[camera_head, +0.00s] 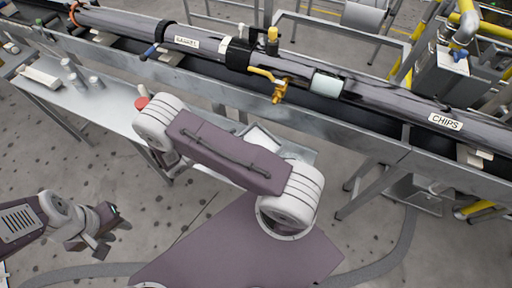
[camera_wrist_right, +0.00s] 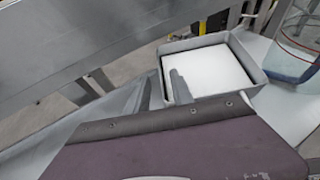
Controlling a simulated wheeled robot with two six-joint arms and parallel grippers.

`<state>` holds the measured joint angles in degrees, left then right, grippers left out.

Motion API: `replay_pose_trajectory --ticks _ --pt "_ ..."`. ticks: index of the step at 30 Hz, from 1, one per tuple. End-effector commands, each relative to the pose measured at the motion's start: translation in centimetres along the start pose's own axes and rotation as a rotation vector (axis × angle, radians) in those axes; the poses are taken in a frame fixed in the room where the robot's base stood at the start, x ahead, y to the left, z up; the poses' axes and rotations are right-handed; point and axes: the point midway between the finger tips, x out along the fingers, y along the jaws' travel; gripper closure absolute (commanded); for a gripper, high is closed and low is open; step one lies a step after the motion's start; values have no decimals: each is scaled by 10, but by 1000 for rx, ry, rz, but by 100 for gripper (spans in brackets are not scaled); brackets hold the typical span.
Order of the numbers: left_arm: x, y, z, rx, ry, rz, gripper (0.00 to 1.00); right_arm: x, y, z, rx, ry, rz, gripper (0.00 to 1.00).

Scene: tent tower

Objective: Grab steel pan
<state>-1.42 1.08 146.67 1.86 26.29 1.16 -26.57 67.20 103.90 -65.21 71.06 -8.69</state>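The steel pan (camera_wrist_right: 262,72) is a shallow grey rectangular tray with a bright white inside, at the top middle of the right wrist view. In the head view, only a corner of the pan (camera_head: 262,133) shows past my right arm. My right gripper (camera_wrist_right: 162,90) shows two grey fingers standing apart at the pan's near left corner; whether they touch it is unclear. In the head view the right gripper is hidden behind its arm. My left gripper (camera_head: 104,230) hangs over the floor at the lower left, apart from the pan; its fingers are too small to judge.
A steel bench (camera_head: 105,108) with small items runs along the left. A long conveyor frame (camera_head: 370,145) carrying dark tubes, one labelled CHIPS, crosses behind my right arm. A clear container (camera_wrist_right: 300,45) stands right of the pan. The floor at lower left is open.

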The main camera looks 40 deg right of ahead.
Motion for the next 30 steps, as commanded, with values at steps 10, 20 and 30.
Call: replay_pose_trajectory --ticks 10,20,30 --pt "0 0 0 0 0 0 66 49 0 -3 0 0 -4 72" --pt "0 0 0 0 0 0 66 49 1 -3 0 1 -2 100" --pt "0 0 0 0 0 0 66 49 1 -3 0 1 -2 100"
